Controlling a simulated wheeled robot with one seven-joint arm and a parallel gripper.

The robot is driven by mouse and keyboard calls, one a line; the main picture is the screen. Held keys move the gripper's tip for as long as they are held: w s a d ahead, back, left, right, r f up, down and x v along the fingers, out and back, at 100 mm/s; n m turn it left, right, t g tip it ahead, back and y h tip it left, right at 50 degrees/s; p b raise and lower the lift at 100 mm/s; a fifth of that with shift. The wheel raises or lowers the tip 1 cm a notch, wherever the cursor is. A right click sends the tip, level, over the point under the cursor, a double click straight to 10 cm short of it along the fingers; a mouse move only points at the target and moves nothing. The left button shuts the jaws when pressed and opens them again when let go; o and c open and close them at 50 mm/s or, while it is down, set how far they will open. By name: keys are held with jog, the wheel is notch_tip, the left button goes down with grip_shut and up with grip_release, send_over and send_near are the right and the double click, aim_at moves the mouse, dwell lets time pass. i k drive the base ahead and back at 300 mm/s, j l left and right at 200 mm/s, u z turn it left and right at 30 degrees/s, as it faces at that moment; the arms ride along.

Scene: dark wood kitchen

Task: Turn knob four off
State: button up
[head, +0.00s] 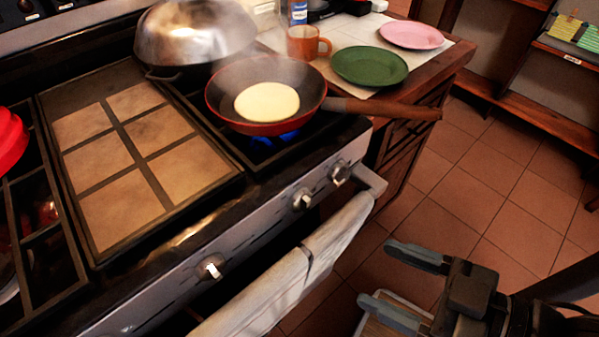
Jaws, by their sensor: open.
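Three silver stove knobs show on the front panel: one at the right end (340,173), one just left of it (302,199), and one farther left (211,267). No numbers are readable, so I cannot tell which is knob four. A red frying pan (222,112) with a pale pancake (267,102) stands on the front right burner, where a blue flame (275,138) shows under it. My gripper (392,278) is open and empty at the lower right, out over the floor, apart from the knobs and to the right of them.
The pan's wooden handle (388,108) sticks out past the stove's right edge. A towel (290,268) hangs on the oven handle below the knobs. A domed lid (195,32), orange mug (307,43), green plate (369,66) and pink plate (411,35) stand behind. Tiled floor (480,180) is open at right.

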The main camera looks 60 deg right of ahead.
aim_at(339, 171)
jog(key=k+j, duration=0.15)
jog(key=k, duration=0.25)
jog(key=k+j, duration=0.15)
jog(key=k, duration=0.3)
